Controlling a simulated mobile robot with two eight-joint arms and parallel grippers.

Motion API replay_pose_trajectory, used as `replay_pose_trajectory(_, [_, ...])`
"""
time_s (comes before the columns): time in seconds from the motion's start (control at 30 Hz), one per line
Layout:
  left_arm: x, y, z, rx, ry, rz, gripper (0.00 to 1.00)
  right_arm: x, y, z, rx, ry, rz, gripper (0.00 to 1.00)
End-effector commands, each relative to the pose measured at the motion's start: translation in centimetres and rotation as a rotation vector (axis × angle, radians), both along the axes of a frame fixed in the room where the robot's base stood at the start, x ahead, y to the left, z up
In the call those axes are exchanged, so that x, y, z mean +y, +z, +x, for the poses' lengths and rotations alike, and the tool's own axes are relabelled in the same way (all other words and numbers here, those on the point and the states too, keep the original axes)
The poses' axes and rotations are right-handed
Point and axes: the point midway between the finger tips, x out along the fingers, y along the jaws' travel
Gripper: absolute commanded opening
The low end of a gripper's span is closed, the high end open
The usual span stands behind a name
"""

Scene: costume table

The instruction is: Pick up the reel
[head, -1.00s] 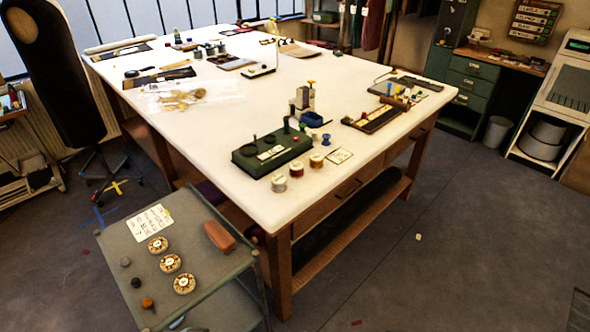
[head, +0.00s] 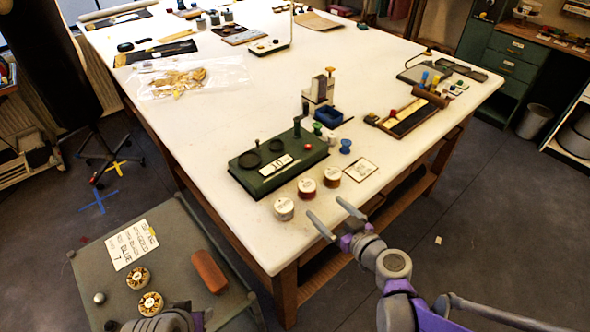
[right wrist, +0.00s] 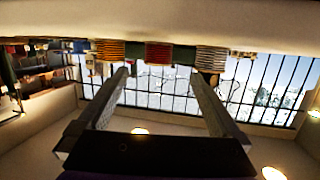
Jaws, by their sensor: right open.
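Three small thread reels with pale tops stand in a row near the white table's front corner: a pale-topped one on the left (head: 284,209), a red one (head: 306,188) and an orange-brown one (head: 332,177). The right wrist view shows three wound reels upside down: gold (right wrist: 211,58), red (right wrist: 158,52) and copper (right wrist: 112,50). Which one is meant I cannot tell.
A green box (head: 262,172) stands close behind the reels, with a card (head: 360,170) to their right. A blue spool (head: 345,146) and a blue tray (head: 328,117) are farther back. A grey cart (head: 185,248) at lower left holds a note, patterned discs and a red-brown block.

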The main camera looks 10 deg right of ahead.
Motion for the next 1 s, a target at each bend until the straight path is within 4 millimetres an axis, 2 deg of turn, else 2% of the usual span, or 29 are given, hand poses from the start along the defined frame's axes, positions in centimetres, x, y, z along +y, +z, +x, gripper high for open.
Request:
replay_pose_trajectory(0.13, [0.0,-0.1,0.0,0.001,0.000,0.000,0.50,-0.2,-0.1,1.1,-0.031,-0.014,-0.001,1.00])
replay_pose_trajectory(0.4, [0.0,-0.2,-0.1,0.001,0.000,0.000,0.50,1.3,-1.0,4.8,-0.031,-0.012,-0.003,1.00])
replay_pose_trajectory(0.57, [0.0,-0.2,-0.1,0.001,0.000,0.000,0.50,1.7,-1.2,5.7,-0.031,-0.012,-0.003,1.00])
replay_pose_trajectory(0.83, [0.0,-0.2,-0.1,0.001,0.000,0.000,0.50,3.3,-2.5,9.0,-0.030,-0.013,-0.003,1.00])
replay_pose_trajectory(1.0, [0.0,-0.2,-0.1,0.001,0.000,0.000,0.50,3.7,-2.7,10.0,-0.030,-0.013,-0.002,1.00])
